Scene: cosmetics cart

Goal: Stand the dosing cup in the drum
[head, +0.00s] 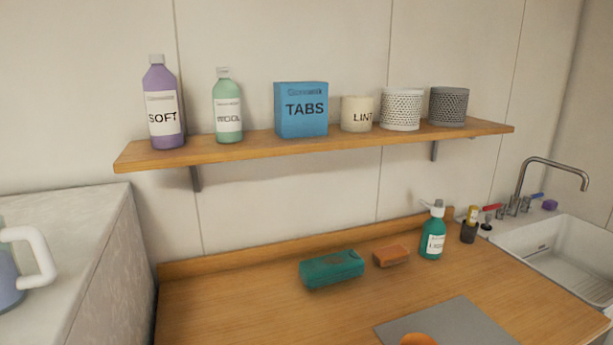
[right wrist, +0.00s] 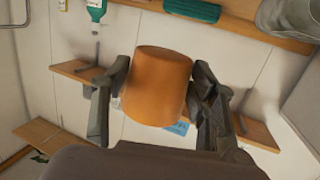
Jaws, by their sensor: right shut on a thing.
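An orange cup (right wrist: 160,86), which I take as the dosing cup, is between the two fingers of my right gripper (right wrist: 160,98) in the right wrist view. The gripper is shut on its sides. The cup's far end is wide and its inside is not seen. In the head view an orange rounded top (head: 418,339) shows at the bottom edge over a grey mat (head: 450,318); it seems to be this cup. My right gripper is outside the head view. My left gripper is in neither view. I cannot make out a drum in either view.
A teal brush-like block (head: 331,269), an orange bar (head: 391,256) and a green pump bottle (head: 433,230) stand on the wooden counter (head: 230,310). A shelf (head: 270,145) above holds bottles, a TABS box and tubs. A sink (head: 560,255) is at right, a marble-sided unit (head: 80,225) at left.

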